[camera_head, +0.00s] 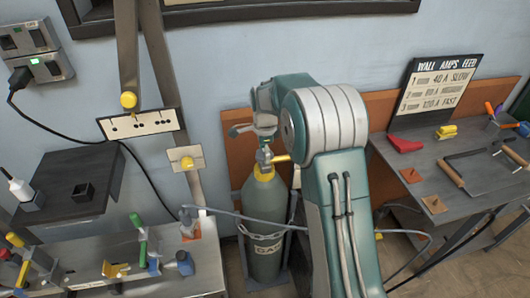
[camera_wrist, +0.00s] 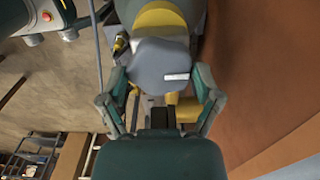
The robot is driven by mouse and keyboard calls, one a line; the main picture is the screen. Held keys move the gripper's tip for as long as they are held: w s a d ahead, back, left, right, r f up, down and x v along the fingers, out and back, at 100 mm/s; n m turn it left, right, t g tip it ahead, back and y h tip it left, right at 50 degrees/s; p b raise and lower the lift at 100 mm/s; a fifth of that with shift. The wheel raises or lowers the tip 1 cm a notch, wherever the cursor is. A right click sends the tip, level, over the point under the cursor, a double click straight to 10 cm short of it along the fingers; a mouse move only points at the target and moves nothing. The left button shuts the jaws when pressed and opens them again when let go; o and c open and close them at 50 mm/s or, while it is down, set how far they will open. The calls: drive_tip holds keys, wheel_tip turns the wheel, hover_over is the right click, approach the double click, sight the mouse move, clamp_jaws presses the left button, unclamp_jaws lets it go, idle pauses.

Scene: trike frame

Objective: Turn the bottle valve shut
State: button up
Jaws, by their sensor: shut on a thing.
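The grey-green gas bottle (camera_head: 265,218) stands upright behind the worktop, with a yellow collar at its neck. In the wrist view, its yellow neck (camera_wrist: 160,18) shows at the top. The blue-grey valve knob (camera_wrist: 160,58), with a small white mark, lies between the two fingers of my gripper (camera_wrist: 160,76). The fingers reach along both sides of the knob and are shut on it. In the head view, my gripper (camera_head: 258,130) is above the bottle top, and my arm hides part of it. The knob's exact turn angle cannot be told.
The bottle stands in a rack (camera_head: 243,242) before a brown panel (camera_head: 239,160). A hose (camera_head: 225,212) runs near it. A bench with tools (camera_head: 462,160) is at right.

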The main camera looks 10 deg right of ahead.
sight(263, 153)
drive_tip(key=o, duration=0.9)
drive_tip(key=shift+w+a, duration=0.1)
drive_tip(key=shift+a, duration=0.05)
drive_tip(key=shift+r, duration=0.1)
wheel_tip(263, 153, up, 12)
drive_tip(key=shift+a+f, duration=0.15)
